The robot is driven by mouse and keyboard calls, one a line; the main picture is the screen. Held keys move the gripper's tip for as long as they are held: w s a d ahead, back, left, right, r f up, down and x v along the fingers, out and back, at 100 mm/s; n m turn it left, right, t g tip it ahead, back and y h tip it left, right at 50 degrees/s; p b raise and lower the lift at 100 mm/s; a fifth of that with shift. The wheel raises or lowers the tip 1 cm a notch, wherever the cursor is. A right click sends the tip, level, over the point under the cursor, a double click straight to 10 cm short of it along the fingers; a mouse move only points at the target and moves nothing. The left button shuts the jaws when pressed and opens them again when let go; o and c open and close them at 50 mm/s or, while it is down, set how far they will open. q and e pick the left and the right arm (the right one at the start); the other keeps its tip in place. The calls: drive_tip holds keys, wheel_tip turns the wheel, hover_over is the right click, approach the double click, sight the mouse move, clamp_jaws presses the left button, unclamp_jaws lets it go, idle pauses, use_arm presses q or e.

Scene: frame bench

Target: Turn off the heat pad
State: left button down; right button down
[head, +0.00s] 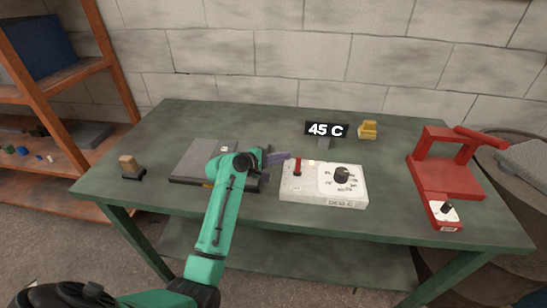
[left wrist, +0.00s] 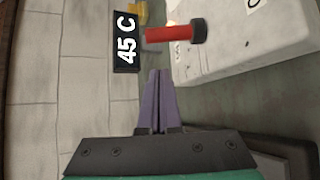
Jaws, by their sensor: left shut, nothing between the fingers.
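A white control box (head: 322,196) sits on the green bench, with a black dial (head: 341,174) on a white scale and a red lever (head: 298,165) at its left. The lever stands up from a dark base. A black display (head: 326,130) behind the box reads "45 C". A flat dark grey pad (head: 190,165) lies left of the box, partly hidden by my arm. My left gripper (head: 284,156) is shut and empty, just left of the lever. In the left wrist view, the purple fingertips (left wrist: 157,72) are apart from the red lever (left wrist: 170,34). My right gripper is not in view.
A red frame (head: 447,178) with its own small dial stands at the right of the bench (head: 390,140). The bench front between box and red frame is clear.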

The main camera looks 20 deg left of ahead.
sight(290, 161)
use_arm(q)
drive_tip(key=x, duration=0.3)
drive_tip(key=shift+w+d+r, duration=0.1)
drive_tip(key=shift+d, duration=0.05)
drive_tip(key=s+p, duration=0.1)
drive_tip(key=s+d+r+p, duration=0.1)
drive_tip(key=s, duration=0.1)
drive_tip(key=shift+d+r+p, duration=0.2)
drive_tip(key=shift+r+p, duration=0.1)
drive_tip(key=shift+p, duration=0.1)
drive_tip(key=shift+s, duration=0.3)
drive_tip(key=shift+w+f, duration=0.15)
